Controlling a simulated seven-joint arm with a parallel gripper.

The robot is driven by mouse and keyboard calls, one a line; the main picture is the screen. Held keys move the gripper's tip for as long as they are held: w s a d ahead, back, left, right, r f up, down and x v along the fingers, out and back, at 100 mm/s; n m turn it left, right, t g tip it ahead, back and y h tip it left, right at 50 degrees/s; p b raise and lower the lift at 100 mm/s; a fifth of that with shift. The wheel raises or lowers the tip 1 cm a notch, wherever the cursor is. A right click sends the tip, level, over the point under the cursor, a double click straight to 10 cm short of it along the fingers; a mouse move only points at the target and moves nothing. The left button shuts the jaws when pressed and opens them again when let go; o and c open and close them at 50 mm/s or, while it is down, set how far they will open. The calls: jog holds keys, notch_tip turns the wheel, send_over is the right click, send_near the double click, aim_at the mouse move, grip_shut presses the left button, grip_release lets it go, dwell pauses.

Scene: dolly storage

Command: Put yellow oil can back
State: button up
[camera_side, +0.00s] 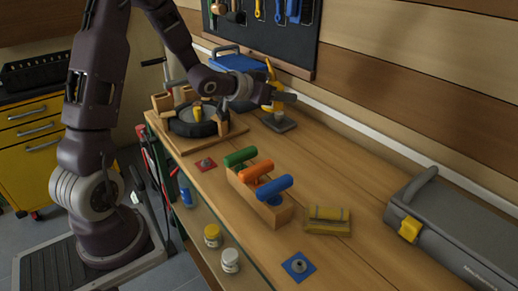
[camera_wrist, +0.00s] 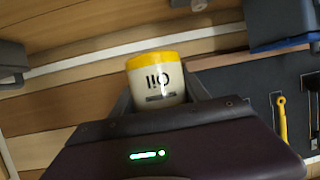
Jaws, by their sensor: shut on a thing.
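My gripper (camera_side: 288,97) is at the back of the workbench, near the tool board, above the table surface. In the wrist view, my gripper (camera_wrist: 160,100) is shut on a white oil can (camera_wrist: 158,80) with a yellow end. Its "OIL" label appears upside down there. One finger is on each side of the can. In the side view, I cannot clearly make out the held can behind the gripper. A jar with a yellow top (camera_side: 212,236) and a jar with a white top (camera_side: 230,261) stand on the lower shelf (camera_side: 205,212) at the bench front.
A yellow-armed stand with a grey base (camera_side: 281,123) is close to my gripper. A wooden rack (camera_side: 274,213) with green, orange and blue handles stands mid-bench. A grey case (camera_side: 450,240) is at the right. A round black part (camera_side: 190,128) sits at the left.

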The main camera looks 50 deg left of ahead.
send_over(265, 145)
jog(key=shift+n+y, duration=0.4)
jog(key=shift+y, duration=0.1)
notch_tip(265, 145, down, 15)
jog(key=shift+f, duration=0.1)
jog(key=o, duration=1.5)
jog(key=shift+s, duration=0.1)
jog(key=v, duration=0.7)
jog(key=shift+s+d+r, duration=0.1)
jog(key=shift+s+r, duration=0.1)
jog(key=shift+r, duration=0.1)
